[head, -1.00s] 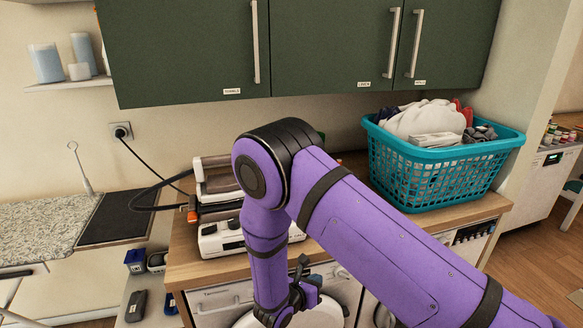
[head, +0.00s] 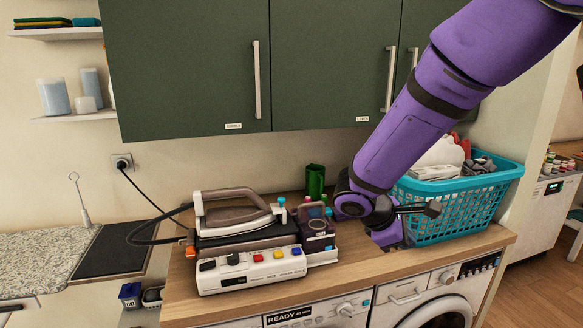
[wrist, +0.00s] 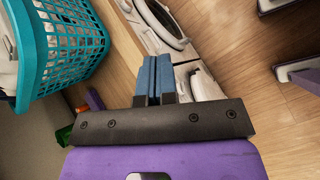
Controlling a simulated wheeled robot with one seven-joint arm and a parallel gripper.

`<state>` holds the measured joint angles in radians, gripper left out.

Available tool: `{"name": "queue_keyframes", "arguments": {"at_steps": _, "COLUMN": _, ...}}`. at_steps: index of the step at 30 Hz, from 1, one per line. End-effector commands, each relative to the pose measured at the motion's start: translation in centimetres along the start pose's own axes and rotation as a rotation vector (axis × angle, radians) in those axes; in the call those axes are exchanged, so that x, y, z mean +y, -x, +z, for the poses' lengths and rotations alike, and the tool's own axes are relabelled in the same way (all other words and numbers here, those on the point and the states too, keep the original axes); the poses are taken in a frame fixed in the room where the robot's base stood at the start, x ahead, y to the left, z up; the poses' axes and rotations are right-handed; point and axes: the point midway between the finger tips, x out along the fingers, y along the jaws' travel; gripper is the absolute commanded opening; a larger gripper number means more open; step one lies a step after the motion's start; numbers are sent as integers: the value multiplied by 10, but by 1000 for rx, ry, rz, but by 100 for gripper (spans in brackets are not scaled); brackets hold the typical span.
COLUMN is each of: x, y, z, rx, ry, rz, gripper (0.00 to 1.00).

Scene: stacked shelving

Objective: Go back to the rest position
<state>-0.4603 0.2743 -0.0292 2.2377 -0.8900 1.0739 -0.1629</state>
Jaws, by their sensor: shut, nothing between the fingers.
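My purple arm comes in from the upper right in the head view and hangs over the wooden counter (head: 350,265), in front of the laundry basket. The end of my gripper is hard to make out there. In the wrist view my gripper (wrist: 155,62) shows two blue fingers pressed together with nothing between them. It points toward the floor and the front of the washing machine (wrist: 163,22).
A teal laundry basket (head: 440,212) full of clothes stands right behind my arm. A steam iron (head: 240,212) on its white base (head: 250,272), a green cup (head: 315,182) and small bottles stand left of it. Green cabinets (head: 190,70) hang above.

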Motion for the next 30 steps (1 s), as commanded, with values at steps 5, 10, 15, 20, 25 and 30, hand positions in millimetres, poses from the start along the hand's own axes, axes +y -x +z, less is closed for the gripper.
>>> {"name": "queue_keyframes", "arguments": {"at_steps": 5, "x": -8, "y": 14, "z": 53, "rx": 87, "ry": -208, "rz": -93, "gripper": 0}}
{"name": "queue_keyframes", "arguments": {"at_steps": 10, "x": -22, "y": 28, "z": 96, "rx": 173, "ry": -398, "rz": -177, "gripper": 0}}
{"name": "queue_keyframes", "arguments": {"at_steps": 15, "x": -40, "y": 42, "z": 134, "rx": 265, "ry": -587, "rz": -253, "gripper": 0}}
{"name": "queue_keyframes", "arguments": {"at_steps": 20, "x": -59, "y": 55, "z": 164, "rx": 356, "ry": -760, "rz": -319, "gripper": 0}}
{"name": "queue_keyframes", "arguments": {"at_steps": 25, "x": -82, "y": 69, "z": 191, "rx": 461, "ry": -942, "rz": -380, "gripper": 0}}
{"name": "queue_keyframes", "arguments": {"at_steps": 30, "x": -105, "y": 84, "z": 212, "rx": 570, "ry": -1115, "rz": -434, "gripper": 0}}
